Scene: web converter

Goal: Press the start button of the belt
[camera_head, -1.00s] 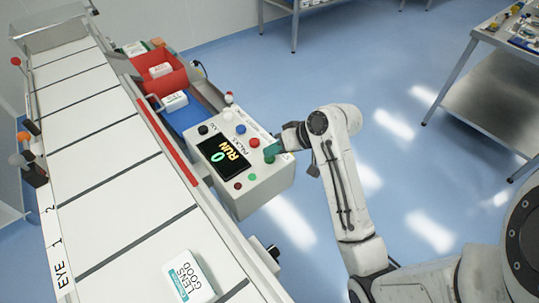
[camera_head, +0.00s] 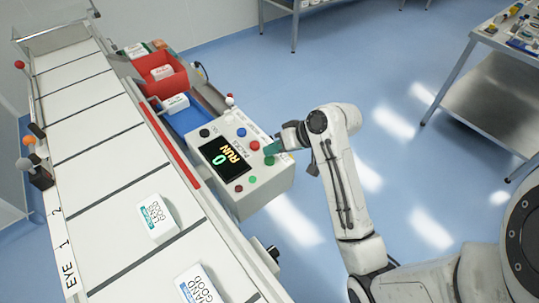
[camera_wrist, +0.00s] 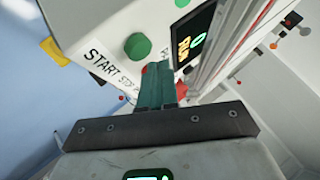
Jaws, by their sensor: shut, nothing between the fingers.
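The control box (camera_head: 258,196) stands beside the belt (camera_head: 95,140), its screen (camera_head: 221,159) reading RUN and 0. In the wrist view a large green button (camera_wrist: 137,46) sits by the printed word START, left of and beyond my fingertips. In the head view the green button (camera_head: 269,160) is just below my gripper (camera_head: 272,148). A red button (camera_wrist: 151,68) is partly hidden behind the fingertips. My gripper (camera_wrist: 155,72) is shut and empty, its teal fingers over the panel; I cannot tell whether they touch it.
A LENS GOOD package (camera_head: 157,218) and a HAND GOOD package (camera_head: 201,285) lie on the belt. A red bin (camera_head: 165,82) stands behind the box. Other panel buttons, blue (camera_head: 241,132) and red (camera_head: 254,145), are close by. Blue floor right of the box is clear.

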